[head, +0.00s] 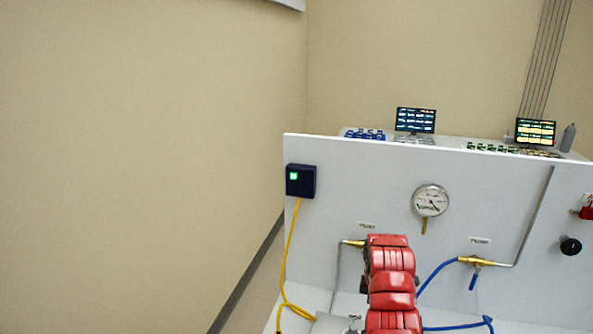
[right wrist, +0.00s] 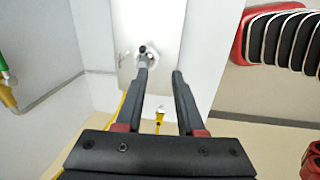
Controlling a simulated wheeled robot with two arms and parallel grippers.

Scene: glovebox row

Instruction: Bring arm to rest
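A red, segmented arm of mine rises from the bottom of the head view, in front of the white panel (head: 340,215). No gripper shows in that view. In the right wrist view my right gripper (right wrist: 161,70) is open, its two dark fingers apart with nothing between them. Its left fingertip overlaps a small round fitting (right wrist: 143,50) on a grey metal plate (right wrist: 168,30); I cannot tell if they touch. My left gripper is in neither view.
The panel carries a dial gauge (head: 430,200), a dark blue box with a green light (head: 301,180), a black knob (head: 570,246) and blue hose (head: 438,275). A yellow cable (head: 291,245) hangs at its left. The left side is bare wall.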

